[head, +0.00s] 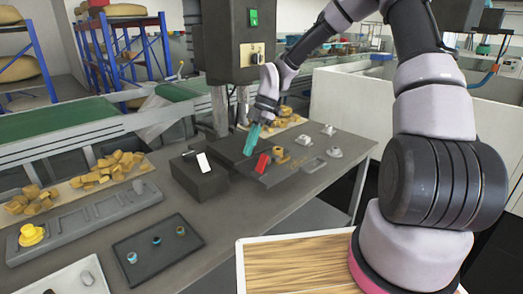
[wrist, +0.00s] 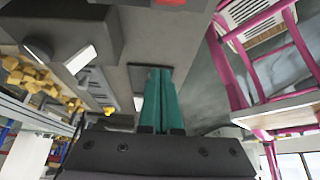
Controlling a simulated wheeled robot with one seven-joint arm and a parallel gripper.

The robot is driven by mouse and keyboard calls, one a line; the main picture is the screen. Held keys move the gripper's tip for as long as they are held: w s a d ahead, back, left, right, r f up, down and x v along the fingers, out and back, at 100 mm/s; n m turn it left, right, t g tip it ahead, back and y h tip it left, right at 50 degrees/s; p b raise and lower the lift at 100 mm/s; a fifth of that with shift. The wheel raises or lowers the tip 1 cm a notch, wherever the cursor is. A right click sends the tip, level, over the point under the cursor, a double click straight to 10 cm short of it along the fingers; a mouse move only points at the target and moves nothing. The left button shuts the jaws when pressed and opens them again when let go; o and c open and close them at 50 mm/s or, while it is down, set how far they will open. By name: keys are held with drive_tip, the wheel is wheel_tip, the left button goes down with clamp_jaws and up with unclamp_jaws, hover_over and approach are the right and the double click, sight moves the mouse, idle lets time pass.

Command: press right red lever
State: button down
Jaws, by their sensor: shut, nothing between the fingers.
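The right red lever (head: 262,163) tilts up from a dark block on the grey table in the head view. A bit of red (wrist: 172,2) shows at the top edge of the wrist view, mostly cut off. My gripper (head: 247,153) has teal fingers pointing down, just left of the red lever and above the dark machine base. I cannot tell whether they touch anything. In the wrist view the teal fingers (wrist: 160,72) lie together and hold nothing.
A black box (head: 200,181) with a white lever (head: 204,161) stands left of my gripper. The machine column (head: 230,45) rises behind it. Grey fittings (head: 313,165) lie to the right. A dark tray (head: 157,249) with small rings lies at front left.

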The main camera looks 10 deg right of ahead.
drive_tip(key=w+d+r, duration=0.4)
drive_tip(key=d+r, duration=0.2)
drive_tip(key=shift+w+r, duration=0.25)
drive_tip(key=shift+r, duration=0.05)
drive_tip(key=s+d+r+m+t+h, duration=0.1)
drive_tip(key=s+d+r+m+t, duration=0.4)
drive_tip(key=s+r+m, duration=0.6)
drive_tip(key=s+d+r+m+t+h, duration=0.1)
drive_tip(key=s+d+r+m+t, duration=0.4)
drive_tip(key=m, duration=1.3)
drive_tip(key=s+d+r, duration=0.3)
drive_tip(key=s+r, duration=0.3)
drive_tip(key=s, duration=0.1)
drive_tip(key=shift+s+r+h, duration=0.2)
drive_tip(key=shift+s+h, duration=0.05)
drive_tip(key=shift+h, duration=0.05)
drive_tip(key=shift+a, duration=0.15)
